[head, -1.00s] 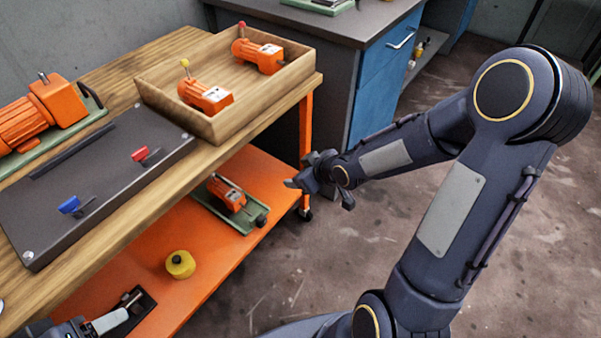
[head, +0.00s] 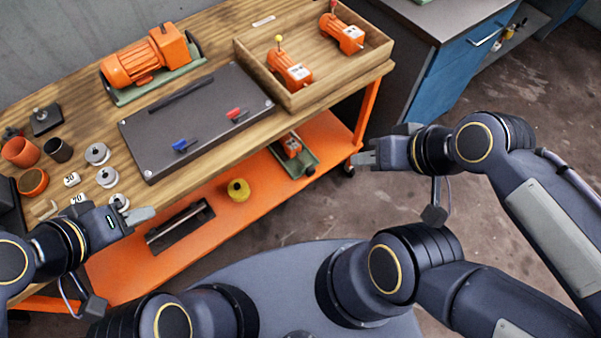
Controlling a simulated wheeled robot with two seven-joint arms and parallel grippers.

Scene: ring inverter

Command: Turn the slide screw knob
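A dark plate (head: 205,105) with a blue lever (head: 184,146) and a red lever (head: 236,114) lies on the wooden bench. An orange motor (head: 145,58) stands on a green base behind it. I cannot tell which part is the slide screw knob. A small dark block with a knob on top (head: 45,118) stands at the bench's left end. My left gripper (head: 136,213) is at the bench's front edge, left of the plate and apart from it. My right gripper (head: 365,158) is in front of the bench's right end. The finger gaps are not clear; neither gripper visibly holds anything.
A wooden tray (head: 330,78) with two orange units sits at the bench's right. Cups, discs and small parts crowd the left end. The orange shelf (head: 240,225) below holds a yellow piece (head: 238,190) and a dark rail (head: 180,228). A blue cabinet (head: 450,80) stands at right.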

